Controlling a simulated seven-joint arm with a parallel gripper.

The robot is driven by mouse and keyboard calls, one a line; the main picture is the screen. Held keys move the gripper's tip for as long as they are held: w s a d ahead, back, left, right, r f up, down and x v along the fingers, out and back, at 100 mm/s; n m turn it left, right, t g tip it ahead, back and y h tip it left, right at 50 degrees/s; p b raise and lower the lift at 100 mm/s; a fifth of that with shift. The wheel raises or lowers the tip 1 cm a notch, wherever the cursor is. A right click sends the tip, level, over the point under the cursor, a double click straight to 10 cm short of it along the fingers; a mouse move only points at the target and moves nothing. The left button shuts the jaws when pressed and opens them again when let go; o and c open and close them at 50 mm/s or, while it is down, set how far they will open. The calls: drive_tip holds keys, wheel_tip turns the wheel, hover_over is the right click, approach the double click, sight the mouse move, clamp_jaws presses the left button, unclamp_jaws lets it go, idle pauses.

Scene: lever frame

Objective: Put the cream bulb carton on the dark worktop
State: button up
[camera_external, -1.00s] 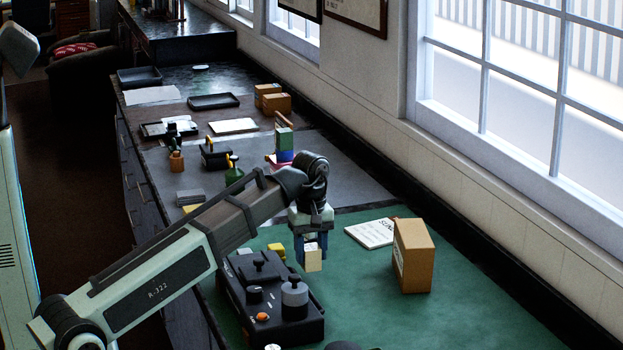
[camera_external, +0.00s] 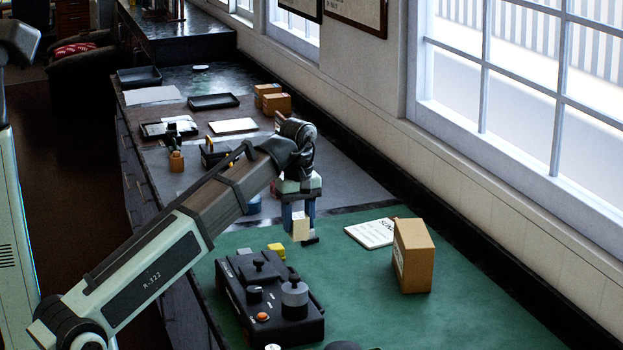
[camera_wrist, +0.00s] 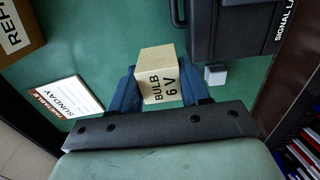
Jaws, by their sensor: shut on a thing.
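The cream bulb carton (camera_external: 301,229) is held between the two blue fingers of my gripper (camera_external: 298,218), which is shut on it. In the wrist view the carton (camera_wrist: 158,80) shows its "BULB 6 V" print, with a finger on each side. In the outside view it appears near the back edge of the green mat (camera_external: 390,310). I cannot tell its exact height, but the wrist view shows green mat beyond it. The dark worktop (camera_external: 205,79) shows bare farther back, beyond the grey mat (camera_external: 350,180). My arm hides part of the grey mat.
A cardboard box (camera_external: 413,257) and white card (camera_external: 371,233) lie to the right. Trays (camera_external: 213,101) and small boxes (camera_external: 276,103) stand farther back.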

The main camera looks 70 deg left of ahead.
drive_tip(key=s+a+n, duration=0.2)
drive_tip(key=s+a, duration=0.3)
drive_tip(key=a, duration=1.1)
drive_tip(key=s+a+f+n, duration=0.15)
drive_tip(key=s+a, duration=0.45)
drive_tip(key=a, duration=1.1)
drive_tip(key=s+a+r+n, duration=0.1)
drive_tip(key=s+a+n, duration=0.3)
drive_tip(key=a, duration=1.2)
drive_tip(key=w+a+m, duration=0.3)
drive_tip(key=a+m, duration=0.1)
drive_tip(key=a, duration=0.5)
drive_tip(key=shift+w+a+f+m, duration=0.1)
drive_tip(key=shift+f+m, duration=0.55)
drive_tip(key=shift+f, duration=0.9)
drive_tip(key=shift+a+f+m, duration=0.15)
drive_tip(key=shift+f+m, duration=0.5)
drive_tip(key=shift+f, duration=0.85)
drive_tip(key=shift+w+a+f+m, duration=0.1)
drive_tip(key=shift+f+m, duration=0.55)
drive_tip(key=shift+f, duration=0.9)
drive_tip(key=shift+f, duration=0.15)
drive_tip(key=o, duration=1)
drive_tip(key=shift+o, duration=0.2)
